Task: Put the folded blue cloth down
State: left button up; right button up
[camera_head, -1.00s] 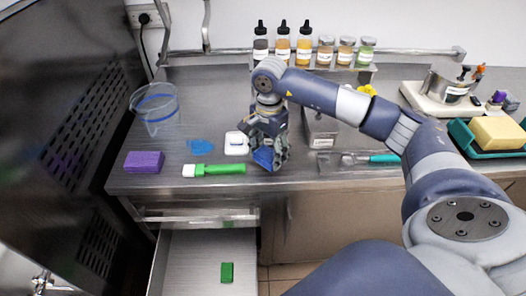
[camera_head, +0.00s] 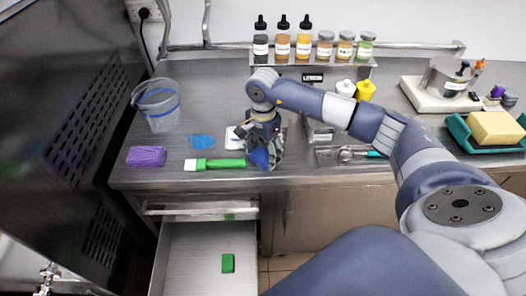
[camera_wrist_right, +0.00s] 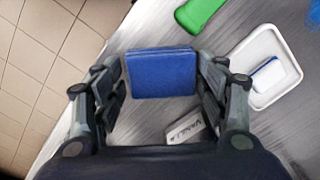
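My right gripper (camera_head: 264,152) is over the front edge of the steel counter, pointing down. The cloth also shows below the gripper in the head view (camera_head: 260,158), partly hidden by the fingers. Whether its underside touches the counter (camera_head: 300,178) cannot be told. My left gripper is not in view.
A green-handled brush (camera_head: 220,164) and a small white tray (camera_head: 234,138) lie just left of the gripper. A purple sponge (camera_head: 146,156) and clear pitcher (camera_head: 157,104) are farther left. Below, an open drawer (camera_head: 195,265) holds a green block (camera_head: 228,263).

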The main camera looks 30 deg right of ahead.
aim_at(263, 154)
jog(key=shift+o, duration=0.4)
jog(key=shift+r, duration=0.1)
jog(key=shift+r+p, duration=0.2)
jog(key=shift+p, duration=0.1)
notch_tip(263, 154, up, 12)
jog(key=b, duration=0.4)
jog(key=shift+a+f, duration=0.1)
jog(key=shift+f, duration=0.05)
